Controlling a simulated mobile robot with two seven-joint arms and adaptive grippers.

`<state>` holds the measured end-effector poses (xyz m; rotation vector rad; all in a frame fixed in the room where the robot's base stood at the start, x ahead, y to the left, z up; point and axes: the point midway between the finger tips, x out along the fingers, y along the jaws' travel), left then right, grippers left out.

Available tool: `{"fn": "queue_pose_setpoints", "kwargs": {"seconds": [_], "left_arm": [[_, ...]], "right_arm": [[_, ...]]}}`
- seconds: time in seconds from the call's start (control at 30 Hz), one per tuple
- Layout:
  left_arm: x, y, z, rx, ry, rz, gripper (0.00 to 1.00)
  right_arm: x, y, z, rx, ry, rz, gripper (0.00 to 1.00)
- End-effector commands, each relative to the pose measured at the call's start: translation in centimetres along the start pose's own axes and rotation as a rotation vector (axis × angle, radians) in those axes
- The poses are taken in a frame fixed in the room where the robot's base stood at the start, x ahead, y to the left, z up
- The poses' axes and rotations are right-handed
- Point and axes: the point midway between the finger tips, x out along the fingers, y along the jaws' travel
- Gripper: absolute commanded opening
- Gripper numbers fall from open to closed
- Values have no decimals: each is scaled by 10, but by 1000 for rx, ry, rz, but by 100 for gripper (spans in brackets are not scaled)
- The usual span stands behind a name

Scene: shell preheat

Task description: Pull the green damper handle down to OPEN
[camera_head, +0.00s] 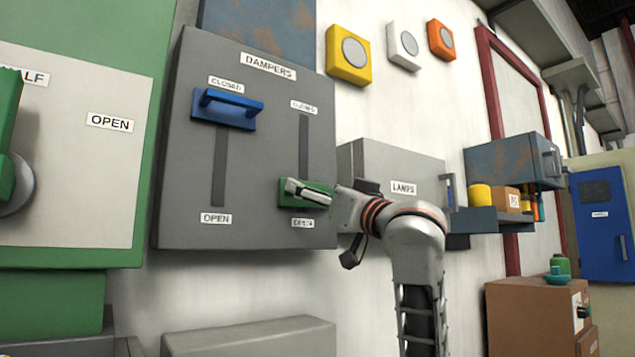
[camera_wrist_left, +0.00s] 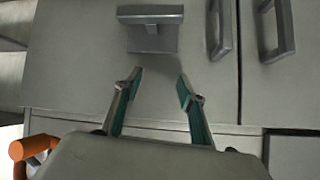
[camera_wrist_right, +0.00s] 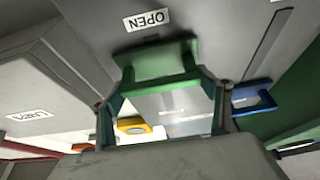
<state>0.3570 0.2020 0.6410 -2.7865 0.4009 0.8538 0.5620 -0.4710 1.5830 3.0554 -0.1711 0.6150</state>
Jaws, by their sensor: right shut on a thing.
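The green damper handle (camera_head: 300,194) is at the bottom of the right slot on the grey DAMPERS panel (camera_head: 262,150), just above the lower OPEN label (camera_head: 302,223). My right gripper (camera_head: 297,190) is shut on the green handle and hides part of it. In the right wrist view the handle's green bar (camera_wrist_right: 165,83) lies across between the two fingers, with its base plate next to the OPEN label (camera_wrist_right: 148,20). My left gripper (camera_wrist_left: 160,80) is open and empty, in front of grey drawers or doors with bar handles.
The blue damper handle (camera_head: 227,108) is at the top of the left slot by CLOSED. A grey LAMPS box (camera_head: 395,170) is right of the panel, behind my right arm. A shelf (camera_head: 490,218) holds small items. A green lever (camera_head: 10,130) is at the far left.

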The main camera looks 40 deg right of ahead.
Motion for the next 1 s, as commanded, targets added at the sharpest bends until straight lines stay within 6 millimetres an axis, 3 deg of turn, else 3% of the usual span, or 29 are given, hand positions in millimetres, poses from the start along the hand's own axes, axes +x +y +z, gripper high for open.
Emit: {"fn": "queue_pose_setpoints", "kwargs": {"seconds": [0.33, 0.37, 0.4, 0.77, 1.0], "left_arm": [[0, -1, -4, -1, 8, -2, 40], [0, -1, -4, -1, 8, -2, 40], [0, -1, -4, -1, 8, -2, 40], [-1, -1, 2, 2, -1, -1, 40], [0, -1, 0, 1, 2, -1, 40]], "right_arm": [[0, -3, 9, -5, -14, -5, 38], [0, -4, 9, -5, -15, -6, 84], [0, -4, 9, -5, -14, -6, 93], [-1, -2, 5, -3, -8, -3, 93], [-28, -2, 5, -7, -6, -1, 93]]}}
